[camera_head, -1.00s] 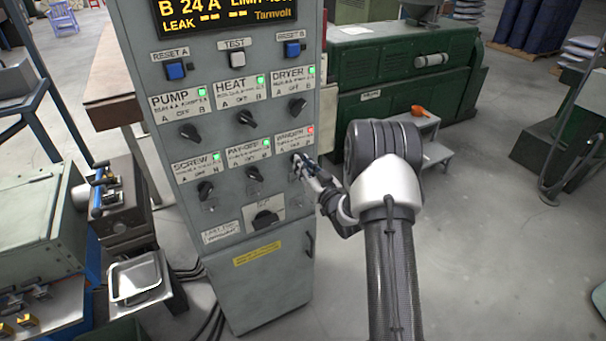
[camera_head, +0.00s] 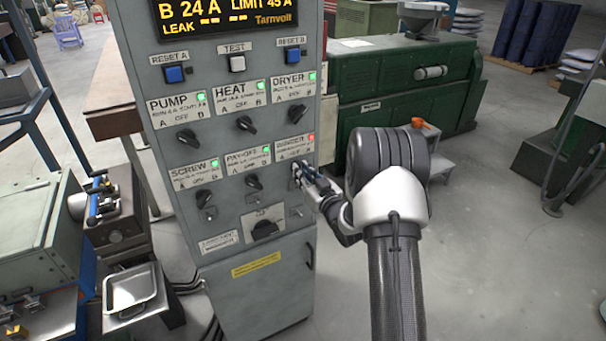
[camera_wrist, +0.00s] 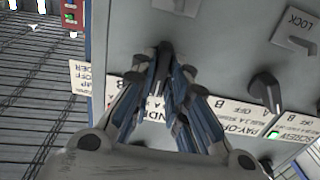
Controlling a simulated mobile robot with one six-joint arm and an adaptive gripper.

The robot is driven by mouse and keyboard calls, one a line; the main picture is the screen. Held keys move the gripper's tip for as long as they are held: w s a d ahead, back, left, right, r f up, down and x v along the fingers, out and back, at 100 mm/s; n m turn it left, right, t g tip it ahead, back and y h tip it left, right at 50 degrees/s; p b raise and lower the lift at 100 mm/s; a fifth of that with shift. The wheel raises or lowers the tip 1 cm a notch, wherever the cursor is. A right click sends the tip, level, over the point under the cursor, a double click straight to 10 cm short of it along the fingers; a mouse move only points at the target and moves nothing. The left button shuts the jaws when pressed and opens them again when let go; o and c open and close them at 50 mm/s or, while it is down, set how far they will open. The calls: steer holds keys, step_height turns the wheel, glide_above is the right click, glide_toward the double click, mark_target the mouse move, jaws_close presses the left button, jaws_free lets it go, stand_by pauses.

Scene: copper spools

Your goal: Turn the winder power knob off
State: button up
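The winder knob is at the lower right of the grey control panel (camera_head: 235,125), under a white label (camera_head: 293,147) with a red lamp (camera_head: 311,138). My gripper (camera_head: 299,172) is at this knob, its fingers covering most of it in the head view. The knob's pointing direction is hard to tell.
The pay-off knob (camera_head: 254,182) is close on the left and the dryer knob (camera_head: 297,113) is above. Other labels carry green lamps. A larger dark switch (camera_head: 265,228) is below. A green machine (camera_head: 405,88) stands behind. Open floor lies to the right.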

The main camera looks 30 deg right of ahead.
steer(key=o, duration=0.4)
steer(key=shift+c, duration=0.2)
steer(key=s, duration=1.2)
steer(key=shift+d, duration=0.2)
